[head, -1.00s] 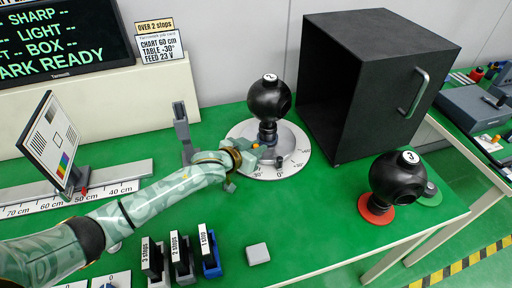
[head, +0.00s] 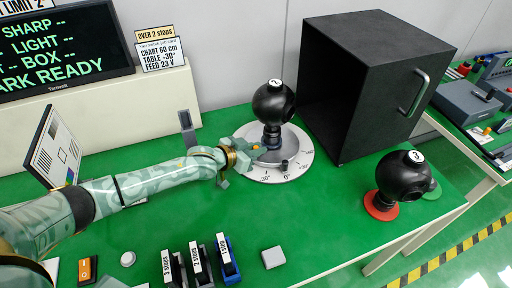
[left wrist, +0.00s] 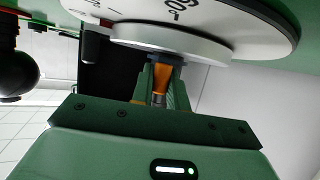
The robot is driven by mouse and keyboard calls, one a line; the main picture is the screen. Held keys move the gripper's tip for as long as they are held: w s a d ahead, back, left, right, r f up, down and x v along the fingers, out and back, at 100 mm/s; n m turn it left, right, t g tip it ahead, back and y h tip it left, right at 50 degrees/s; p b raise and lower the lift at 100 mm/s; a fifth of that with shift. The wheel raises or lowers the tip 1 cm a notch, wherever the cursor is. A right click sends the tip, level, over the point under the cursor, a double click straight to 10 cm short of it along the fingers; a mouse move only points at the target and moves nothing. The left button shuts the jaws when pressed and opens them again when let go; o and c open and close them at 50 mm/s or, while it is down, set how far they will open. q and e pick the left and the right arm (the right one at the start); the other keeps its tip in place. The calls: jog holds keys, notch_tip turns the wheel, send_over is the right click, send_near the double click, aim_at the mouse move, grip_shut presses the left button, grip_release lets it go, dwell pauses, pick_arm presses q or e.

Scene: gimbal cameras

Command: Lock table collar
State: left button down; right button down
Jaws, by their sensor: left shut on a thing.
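The round table (head: 302,170) is a pale disc with a degree scale, standing on the green bench. A black ball-shaped device marked 2 (head: 273,102) stands upright on its grey centre. My left gripper (head: 252,150) reaches in at the left side of the table, low beside the base of the device. In the left wrist view its fingers are shut on an orange lever (left wrist: 160,78), just under the disc's rim (left wrist: 170,40). The collar itself is not clearly visible behind the fingers. My right gripper is not in view.
A large black box (head: 380,75) with a handle stands behind and right. Device 3 (head: 403,180) sits on a red base at the right. Filter holders (head: 200,262) and a pale block (head: 273,257) lie in front. A test chart (head: 55,148) stands left, near my arm.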

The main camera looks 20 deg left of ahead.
pick_arm(q)
jog(key=shift+d, duration=0.1)
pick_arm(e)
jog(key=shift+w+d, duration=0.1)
pick_arm(q)
jog(key=c, duration=1.4)
grip_release()
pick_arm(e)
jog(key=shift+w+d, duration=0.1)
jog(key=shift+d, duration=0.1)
